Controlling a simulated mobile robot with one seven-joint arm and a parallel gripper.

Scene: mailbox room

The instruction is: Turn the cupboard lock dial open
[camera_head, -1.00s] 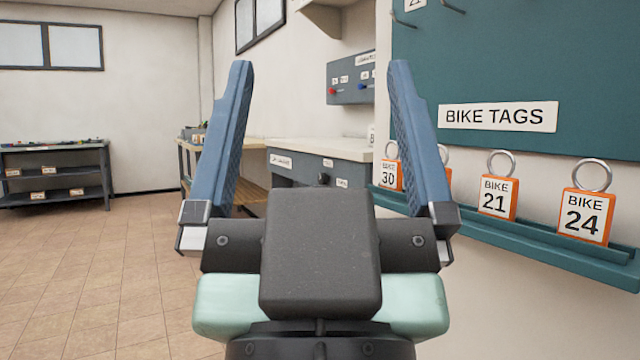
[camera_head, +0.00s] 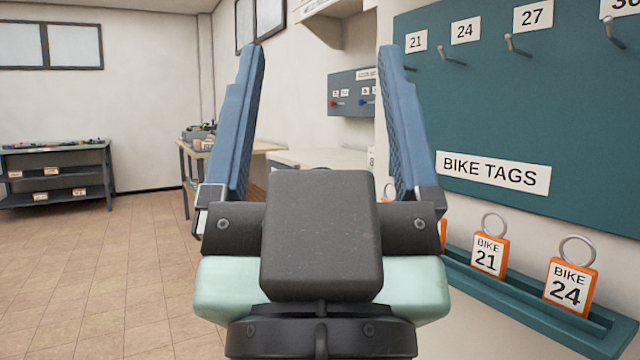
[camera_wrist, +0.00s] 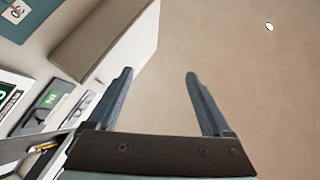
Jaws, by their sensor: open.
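My gripper (camera_head: 321,52) is raised in front of the head camera, its two blue fingers wide apart with nothing between them. It also shows open and empty in the wrist view (camera_wrist: 159,76). The pale top of the cupboard bench (camera_head: 318,158) shows behind the gripper against the back wall. The bench's front and its lock dial are hidden behind my gripper now. I cannot make out the dial in the wrist view either.
At right is a teal board (camera_head: 480,105) with hooks, above a teal ledge (camera_head: 540,305) holding orange bike tags (camera_head: 490,255). A grey panel (camera_head: 352,92) with small knobs hangs on the wall. A dark shelf unit (camera_head: 55,175) stands far left. The tiled floor (camera_head: 110,280) at left is clear.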

